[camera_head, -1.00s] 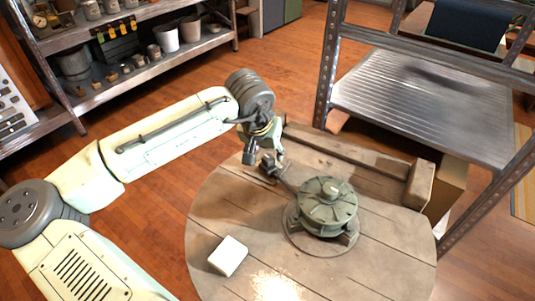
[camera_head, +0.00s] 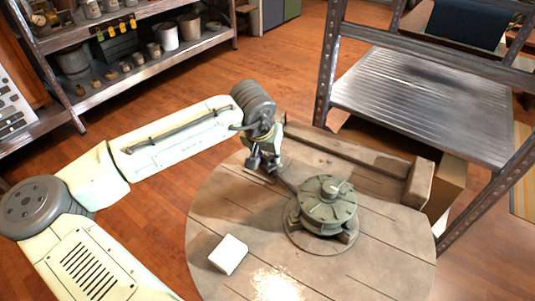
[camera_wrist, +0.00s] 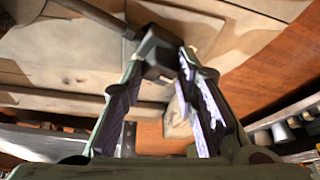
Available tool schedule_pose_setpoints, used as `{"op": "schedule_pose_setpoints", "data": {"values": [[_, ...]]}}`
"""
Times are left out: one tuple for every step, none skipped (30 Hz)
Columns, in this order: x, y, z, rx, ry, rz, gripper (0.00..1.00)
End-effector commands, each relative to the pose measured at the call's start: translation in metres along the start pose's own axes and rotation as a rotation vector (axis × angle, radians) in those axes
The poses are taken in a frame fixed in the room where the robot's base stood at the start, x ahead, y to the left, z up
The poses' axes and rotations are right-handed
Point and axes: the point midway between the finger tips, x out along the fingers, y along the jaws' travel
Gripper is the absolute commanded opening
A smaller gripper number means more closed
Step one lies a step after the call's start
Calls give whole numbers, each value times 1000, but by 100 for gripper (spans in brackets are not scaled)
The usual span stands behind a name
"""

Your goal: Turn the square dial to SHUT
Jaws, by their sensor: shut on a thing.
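A round grey-green valve-like device (camera_head: 327,205) stands on the round wooden table (camera_head: 380,255). A small pale mark shows on its top. No SHUT lettering can be read, and I cannot make out a square dial face. A thin rod (camera_head: 284,181) runs from the device's left side towards my gripper (camera_head: 262,164). In the wrist view, a dark squarish block (camera_wrist: 159,46) at the end of the rod (camera_wrist: 98,12) sits between the tips of my gripper (camera_wrist: 164,62). The fingers are shut on this block, above the table's far left edge.
A white block (camera_head: 228,254) lies on the table's front left. A wooden beam (camera_head: 345,157) lies along the far side. A metal rack (camera_head: 425,100) stands behind to the right. Shelves with pots (camera_head: 167,37) stand at the back left.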

Motion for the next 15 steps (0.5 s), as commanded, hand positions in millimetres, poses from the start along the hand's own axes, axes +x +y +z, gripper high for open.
{"op": "schedule_pose_setpoints", "data": {"values": [[0,0,0,0,0,1,17],[0,0,0,0,0,1,15],[0,0,0,1,0,1,12],[0,0,0,1,0,1,10],[0,0,0,1,0,1,8],[0,0,0,1,0,1,6],[0,0,0,1,0,1,4],[0,0,0,1,0,1,2],[0,0,0,1,0,1,0],[0,0,0,1,0,1,0],[0,1,0,1,0,1,0],[0,1,0,2,0,2,0],[0,1,0,4,0,3,0],[0,1,0,7,0,5,0],[0,1,0,12,0,8,0]]}}
